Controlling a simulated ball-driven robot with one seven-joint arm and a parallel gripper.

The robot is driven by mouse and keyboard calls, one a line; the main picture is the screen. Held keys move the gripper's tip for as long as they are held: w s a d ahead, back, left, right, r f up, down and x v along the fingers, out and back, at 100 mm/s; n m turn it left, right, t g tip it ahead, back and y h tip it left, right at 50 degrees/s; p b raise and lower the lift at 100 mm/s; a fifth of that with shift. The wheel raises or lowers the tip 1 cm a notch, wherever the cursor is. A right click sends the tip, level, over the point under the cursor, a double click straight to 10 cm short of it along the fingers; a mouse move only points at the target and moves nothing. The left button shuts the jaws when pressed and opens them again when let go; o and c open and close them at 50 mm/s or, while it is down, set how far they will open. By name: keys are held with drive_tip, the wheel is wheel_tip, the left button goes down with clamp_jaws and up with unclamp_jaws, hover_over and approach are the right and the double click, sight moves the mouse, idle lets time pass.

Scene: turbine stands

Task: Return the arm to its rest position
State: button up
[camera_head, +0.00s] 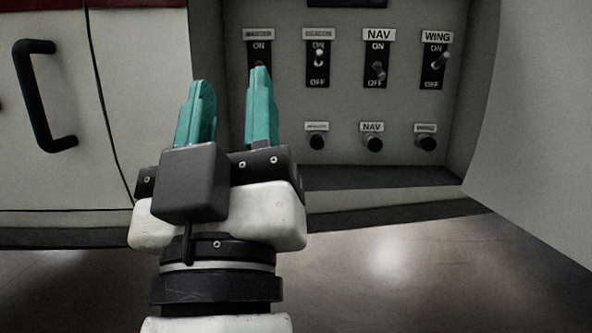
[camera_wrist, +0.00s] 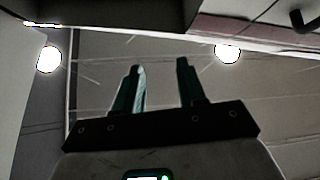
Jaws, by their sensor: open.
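My gripper (camera_head: 230,84) has two teal fingers, spread apart with nothing between them. In the head view it stands in front of the grey switch panel (camera_head: 342,160), at its left side, with the fingers pointing up. The right fingertip covers part of the leftmost toggle switch. In the wrist view the gripper (camera_wrist: 160,66) shows its two fingers apart against a ceiling with round lights; no object is between them.
The panel has toggle switches, among them NAV (camera_head: 378,68) and WING (camera_head: 437,62), with round knobs (camera_head: 373,143) below. A cabinet with a black handle (camera_head: 42,97) is at left. A pale wall (camera_head: 535,120) bounds the right. Open floor (camera_head: 400,275) lies in front.

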drive_tip(key=w+d+f+m+g+h, duration=0.1)
drive_tip(key=w+d+f+g+h, duration=0.2)
drive_tip(key=d+f, duration=0.45)
drive_tip(key=w+d+f+m+g+h, duration=0.1)
drive_tip(key=w+d+f+g, duration=0.3)
drive_tip(key=f, duration=0.6)
drive_tip(key=d+f+m+g+h, duration=0.1)
drive_tip(key=d+f+g, duration=0.2)
drive_tip(key=d+f, duration=0.5)
drive_tip(key=d+f+g, duration=0.3)
drive_tip(key=f, duration=0.9)
drive_tip(key=s+d+f+g, duration=0.4)
drive_tip(key=s+f, duration=0.3)
drive_tip(key=f, duration=0.1)
drive_tip(key=s+d+f+g, duration=0.3)
drive_tip(key=s+d+f, duration=0.25)
drive_tip(key=f, duration=0.35)
drive_tip(key=s+f+m+g+y, duration=0.1)
drive_tip(key=s+f+g+y, duration=0.4)
drive_tip(key=s, duration=1.1)
wheel_tip(320, 180, up, 25)
drive_tip(key=h+p, duration=0.2)
drive_tip(key=p, duration=2.6)
drive_tip(key=shift+d+r, duration=0.15)
drive_tip(key=shift+r, duration=0.05)
